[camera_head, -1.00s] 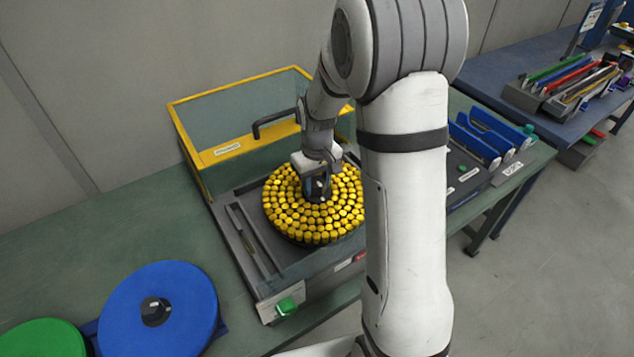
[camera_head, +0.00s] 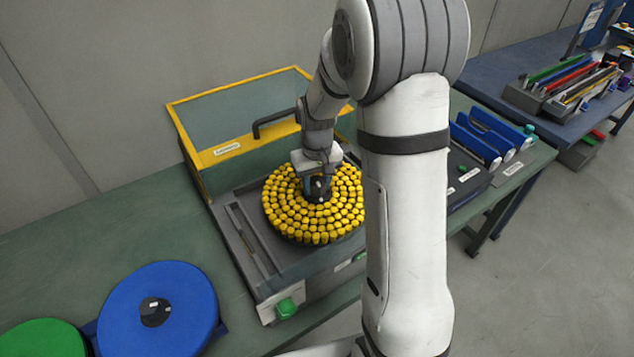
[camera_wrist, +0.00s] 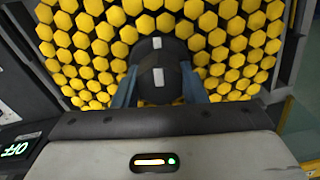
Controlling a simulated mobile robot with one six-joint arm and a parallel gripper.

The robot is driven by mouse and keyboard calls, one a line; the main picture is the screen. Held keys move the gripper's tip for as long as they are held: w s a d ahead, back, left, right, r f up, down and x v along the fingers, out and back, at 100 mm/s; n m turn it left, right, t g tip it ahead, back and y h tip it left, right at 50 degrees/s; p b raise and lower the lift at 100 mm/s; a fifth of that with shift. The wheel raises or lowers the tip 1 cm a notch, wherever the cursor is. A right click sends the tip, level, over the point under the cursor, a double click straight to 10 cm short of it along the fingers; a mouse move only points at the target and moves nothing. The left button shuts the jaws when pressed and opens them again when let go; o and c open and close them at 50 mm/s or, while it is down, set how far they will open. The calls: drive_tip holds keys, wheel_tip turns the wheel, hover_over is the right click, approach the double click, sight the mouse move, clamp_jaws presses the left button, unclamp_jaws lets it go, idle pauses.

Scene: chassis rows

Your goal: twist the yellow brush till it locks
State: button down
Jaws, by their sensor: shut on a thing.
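The yellow brush (camera_head: 290,221) is a round disc of many yellow tufts, lying flat in the dark bed of a machine. My gripper (camera_head: 318,190) reaches down onto its middle from above. In the wrist view, its two blue fingers (camera_wrist: 160,92) are shut on the dark hub (camera_wrist: 158,62) of the brush, one on either side. The hub has small pale marks on it. Yellow tufts (camera_wrist: 101,64) surround the hub. The underside of the brush and its seat are hidden. My arm covers part of the brush's right side in the head view.
The machine's yellow-framed clear cover (camera_head: 235,115) stands raised behind the brush. A green button (camera_head: 286,308) is at the machine's front. A blue disc (camera_head: 157,308) and a green disc (camera_head: 40,340) lie at the left. Blue racked parts (camera_head: 485,137) stand at the right.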

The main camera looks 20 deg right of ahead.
drive_tip(key=c, duration=0.8)
unclamp_jaws()
wheel_tip(320, 180, up, 7)
drive_tip(key=shift+r+b, duration=0.1)
drive_tip(key=shift+b, duration=0.5)
drive_tip(key=shift+r, duration=0.25)
drive_tip(key=shift+s+r, duration=0.1)
drive_tip(key=s+r+t, duration=0.1)
drive_tip(key=s+r, duration=0.1)
drive_tip(key=s, duration=0.5)
drive_tip(key=s+r+t, duration=0.1)
drive_tip(key=s+r, duration=0.1)
drive_tip(key=s, duration=0.5)
drive_tip(key=s+r+m+t, duration=0.1)
drive_tip(key=s+r, duration=0.2)
drive_tip(key=s, duration=0.4)
drive_tip(key=shift+s+a, duration=0.2)
drive_tip(key=shift+a, duration=0.05)
